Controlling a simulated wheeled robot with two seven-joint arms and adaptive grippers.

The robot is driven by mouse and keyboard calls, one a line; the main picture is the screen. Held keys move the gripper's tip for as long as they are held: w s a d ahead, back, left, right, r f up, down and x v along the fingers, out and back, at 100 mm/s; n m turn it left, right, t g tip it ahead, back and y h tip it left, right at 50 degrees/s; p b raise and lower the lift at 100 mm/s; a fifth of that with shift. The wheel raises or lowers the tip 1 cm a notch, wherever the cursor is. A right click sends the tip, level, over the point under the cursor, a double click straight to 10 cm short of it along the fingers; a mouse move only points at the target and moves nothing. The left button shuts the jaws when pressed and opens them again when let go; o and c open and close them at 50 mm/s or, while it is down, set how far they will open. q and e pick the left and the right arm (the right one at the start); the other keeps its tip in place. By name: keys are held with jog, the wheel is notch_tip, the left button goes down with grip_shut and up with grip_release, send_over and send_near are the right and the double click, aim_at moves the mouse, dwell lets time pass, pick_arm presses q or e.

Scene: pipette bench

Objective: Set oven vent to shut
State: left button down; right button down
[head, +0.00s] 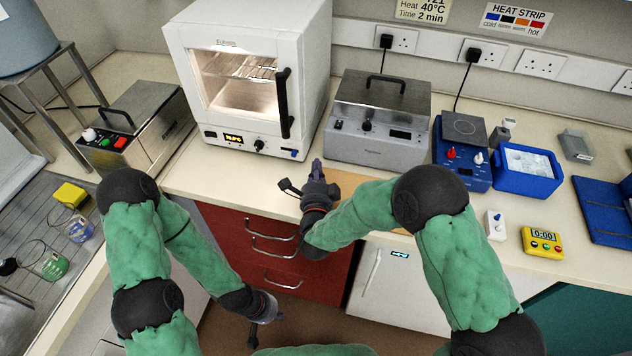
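The oven (180,75) is a white box with a lit window, standing at the back of the bench. Its door looks closed, with a black upright handle (284,103) on the right. The lower front panel has a lit display (233,139), a dark knob (259,145) and a small blue piece (294,154) at the right end, which may be the vent control; its setting is too small to read. My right gripper (302,176) is open and empty, just in front of and below the blue piece, apart from it. My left gripper (266,331) is open and empty, low before the drawers.
A grey lidded bath (376,145) stands close right of the oven, and another metal unit (135,130) stands to its left. Further right are a blue hotplate unit (462,150), a blue ice tub (527,180) and a yellow timer (543,243). Bench (215,178) before the oven is clear.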

aim_at(290, 149)
jog(key=shift+w+d, duration=0.1)
jog(key=shift+w, duration=0.8)
jog(key=shift+w+a+f+b, duration=0.1)
jog(key=shift+w+a+b, duration=0.1)
jog(key=shift+a, duration=0.45)
jog(key=shift+w+a+b, duration=0.15)
jog(key=shift+w+a, duration=0.05)
jog(key=shift+a, duration=0.4)
jog(key=shift+w+a, duration=0.2)
jog(key=shift+a, duration=0.5)
jog(key=a+b, duration=0.1)
jog(key=w+a, duration=0.1)
jog(key=a, duration=0.1)
jog(key=shift+a+b, duration=0.25)
jog(key=shift+b, duration=0.15)
jog(key=shift+w+a, duration=0.15)
jog(key=shift+a, duration=0.2)
jog(key=shift+d, duration=0.1)
